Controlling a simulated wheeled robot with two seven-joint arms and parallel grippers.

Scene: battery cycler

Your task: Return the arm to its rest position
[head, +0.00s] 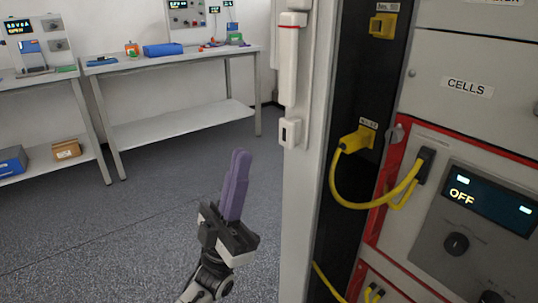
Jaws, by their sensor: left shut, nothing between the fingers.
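My left gripper (236,186) is in the lower middle of the head view. Its two purple fingers point up and are shut together with nothing between them. The gripper is over the open grey floor, to the left of the cabinet frame, and appears clear of it. The dark wrist and part of my left arm show below the fingers. My right gripper is not in this view.
A battery cycler cabinet (462,126) fills the right side, with a yellow cable (372,202) plugged in and a display (490,200) reading OFF. A white frame post (299,190) stands at its left edge. Workbenches (170,64) line the back wall. Open floor (110,225) lies at left.

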